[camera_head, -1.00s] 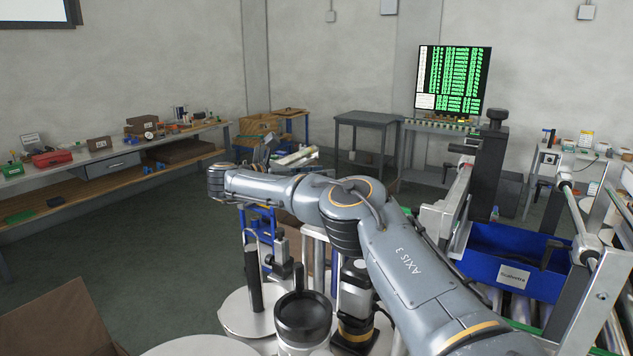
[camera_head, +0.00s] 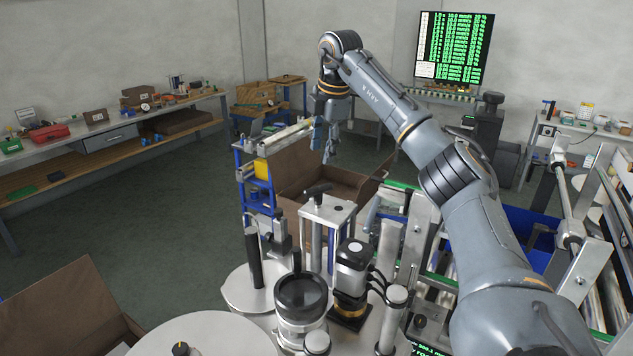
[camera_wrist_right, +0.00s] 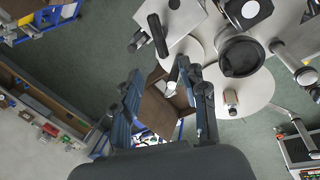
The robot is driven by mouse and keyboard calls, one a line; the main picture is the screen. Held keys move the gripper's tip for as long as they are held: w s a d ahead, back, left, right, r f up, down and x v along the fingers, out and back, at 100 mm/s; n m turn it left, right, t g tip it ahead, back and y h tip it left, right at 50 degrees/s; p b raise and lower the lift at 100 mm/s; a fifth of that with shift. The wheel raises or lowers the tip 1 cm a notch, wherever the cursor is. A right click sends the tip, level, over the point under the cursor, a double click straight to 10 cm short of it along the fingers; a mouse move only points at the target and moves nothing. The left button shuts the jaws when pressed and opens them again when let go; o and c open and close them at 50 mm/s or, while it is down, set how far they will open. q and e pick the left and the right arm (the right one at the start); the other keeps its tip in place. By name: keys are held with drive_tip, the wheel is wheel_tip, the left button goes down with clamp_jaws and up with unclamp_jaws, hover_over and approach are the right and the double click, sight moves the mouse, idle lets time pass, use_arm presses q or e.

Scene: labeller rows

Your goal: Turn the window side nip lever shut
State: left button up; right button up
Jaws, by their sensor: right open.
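A black lever (camera_head: 318,189) sits on top of a metal nip block (camera_head: 330,212) in the middle of the head view. I cannot tell whether it is the window side nip lever. In the wrist view, a dark lever (camera_wrist_right: 158,36) lies across a pale metal plate (camera_wrist_right: 176,22), beyond my fingertips. My right gripper (camera_head: 328,150) hangs fingers down above and behind the block, apart from it. Its two fingers also show in the wrist view (camera_wrist_right: 164,80), spread and empty. My left gripper is not in view.
A round black-topped cylinder (camera_head: 301,294), a dark post (camera_head: 254,262) and a motor (camera_head: 351,268) crowd around the block. An open brown carton (camera_head: 345,182) stands behind it. My right arm covers much of the conveyor and blue bin (camera_head: 518,222).

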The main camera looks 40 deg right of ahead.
sight(316, 188)
drive_tip(key=p+x, duration=0.3)
drive_tip(key=x, duration=0.8)
drive_tip(key=shift+p, duration=0.35)
drive_tip(key=shift+w+f, duration=0.1)
drive_tip(key=shift+f, duration=0.4)
clamp_jaws()
